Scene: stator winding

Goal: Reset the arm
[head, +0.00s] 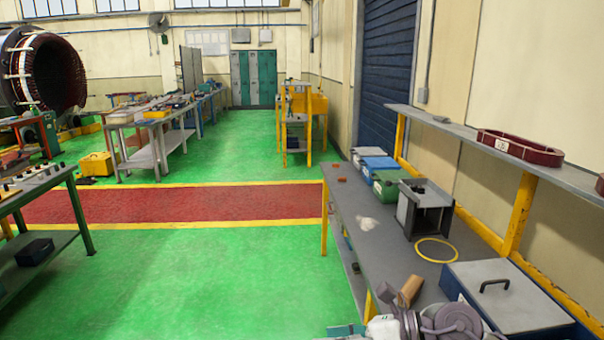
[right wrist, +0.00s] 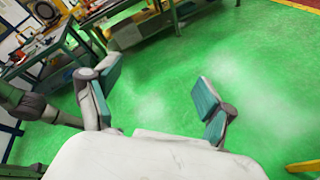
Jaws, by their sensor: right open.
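My right gripper (right wrist: 155,102) shows in the right wrist view, with its two teal-padded fingers spread wide apart. Nothing is between them; only green floor lies behind. In the head view a small teal and white part shows at the bottom edge, beside the near end of the right workbench (head: 385,235); I cannot tell for sure that it is this gripper. My left gripper is in neither view.
On the right bench stand bins (head: 386,182), an open-fronted grey box (head: 425,212), a yellow ring (head: 436,250) and a lidded box with a handle (head: 505,295). A shelf above holds a dark red coil form (head: 520,148). The green floor (head: 190,285) left of the bench is clear.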

